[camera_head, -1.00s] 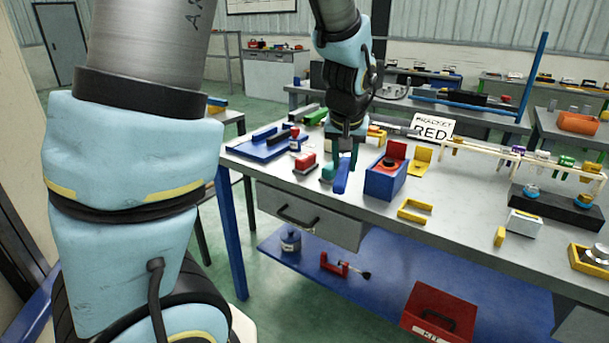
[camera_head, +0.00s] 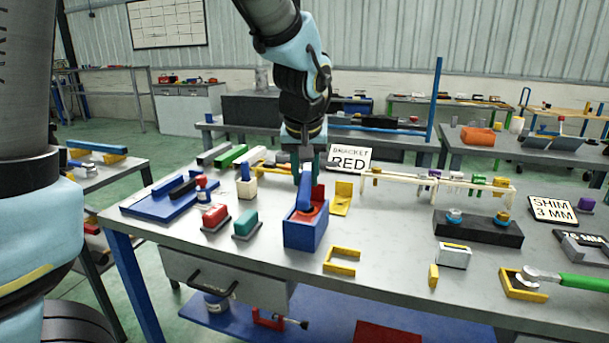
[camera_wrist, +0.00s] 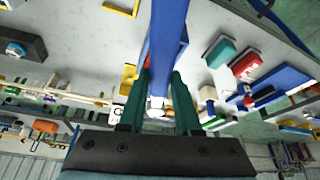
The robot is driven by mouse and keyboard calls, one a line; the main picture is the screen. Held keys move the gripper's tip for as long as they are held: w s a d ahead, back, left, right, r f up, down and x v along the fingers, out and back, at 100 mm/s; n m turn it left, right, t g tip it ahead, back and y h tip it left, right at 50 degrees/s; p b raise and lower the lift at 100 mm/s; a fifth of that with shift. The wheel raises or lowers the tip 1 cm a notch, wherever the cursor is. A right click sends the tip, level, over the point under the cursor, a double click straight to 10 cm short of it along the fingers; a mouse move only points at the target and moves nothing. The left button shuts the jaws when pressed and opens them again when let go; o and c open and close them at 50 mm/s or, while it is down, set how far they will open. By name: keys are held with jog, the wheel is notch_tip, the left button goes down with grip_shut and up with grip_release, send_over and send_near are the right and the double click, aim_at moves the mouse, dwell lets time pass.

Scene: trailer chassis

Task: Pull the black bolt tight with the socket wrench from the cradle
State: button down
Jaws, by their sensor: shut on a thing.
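My gripper (camera_head: 305,172) points down over the table, its green fingers shut on a blue bar (camera_head: 305,194). In the wrist view my gripper (camera_wrist: 161,76) has the blue bar (camera_wrist: 168,35) between its fingers, with a pale round end near the palm. In the head view the bar overlaps the blue box with red inside (camera_head: 305,234); I cannot tell whether they touch. A wrench with a green handle (camera_head: 585,283) and silver head lies in a yellow cradle (camera_head: 524,293) at the right. A black block (camera_head: 478,230) carries blue and gold pieces; I cannot make out a black bolt.
Red (camera_head: 215,216) and teal (camera_head: 246,223) blocks stand left of the box. A yellow frame (camera_head: 341,262) lies in front to its right. A cream rack (camera_head: 430,184) and the BRACKET RED sign (camera_head: 349,158) stand behind. The table's front middle is fairly clear.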

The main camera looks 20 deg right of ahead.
notch_tip(320, 180, down, 6)
jog(key=b, duration=0.4)
jog(key=shift+f+b, duration=0.25)
jog(key=shift+b, duration=0.15)
jog(key=shift+f+b, duration=0.5)
jog(key=shift+f, duration=0.25)
dwell(1.7)
dwell(0.4)
jog(key=c, duration=1.1)
grip_release()
jog(key=shift+c, duration=0.2)
grip_shut()
